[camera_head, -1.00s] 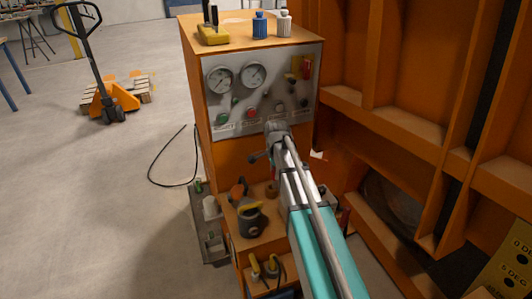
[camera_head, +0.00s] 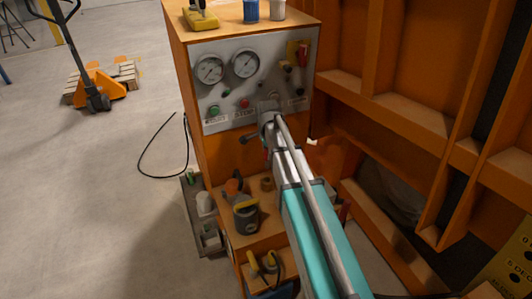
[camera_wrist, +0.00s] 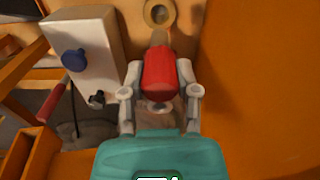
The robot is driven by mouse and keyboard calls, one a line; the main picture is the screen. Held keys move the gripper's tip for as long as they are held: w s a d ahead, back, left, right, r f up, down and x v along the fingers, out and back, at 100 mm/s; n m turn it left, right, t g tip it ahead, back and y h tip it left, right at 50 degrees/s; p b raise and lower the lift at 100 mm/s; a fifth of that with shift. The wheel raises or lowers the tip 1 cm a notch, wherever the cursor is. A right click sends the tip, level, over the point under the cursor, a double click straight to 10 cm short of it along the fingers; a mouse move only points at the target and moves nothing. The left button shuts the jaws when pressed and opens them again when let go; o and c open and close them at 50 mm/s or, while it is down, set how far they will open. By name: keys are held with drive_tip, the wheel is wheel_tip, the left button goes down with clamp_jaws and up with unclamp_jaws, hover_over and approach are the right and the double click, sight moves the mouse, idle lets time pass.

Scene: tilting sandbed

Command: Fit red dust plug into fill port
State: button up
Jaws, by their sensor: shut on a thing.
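The red dust plug (camera_wrist: 160,75) is between the two grey fingers of my gripper (camera_wrist: 160,92) in the wrist view, with a tan end pointing up the picture. In the head view my arm reaches to the lower front of the orange control cabinet (camera_head: 225,151). My wrist hides most of the gripper there.
The cabinet carries gauges (camera_head: 210,69) and buttons. A ribbed orange wall (camera_head: 345,130) stands close on the right. A pale box with a blue knob (camera_wrist: 73,62) is left of the plug. Open floor lies left.

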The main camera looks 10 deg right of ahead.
sight(267, 168)
drive_tip(key=shift+f, duration=0.2)
drive_tip(key=shift+f+b, duration=2.65)
drive_tip(key=shift+b, duration=0.2)
drive_tip(key=shift+f+b, duration=2.7)
idle(0.4)
drive_tip(key=o, duration=1)
drive_tip(key=shift+r, duration=0.1)
wheel_tip(267, 168, up, 11)
drive_tip(key=p, duration=1.1)
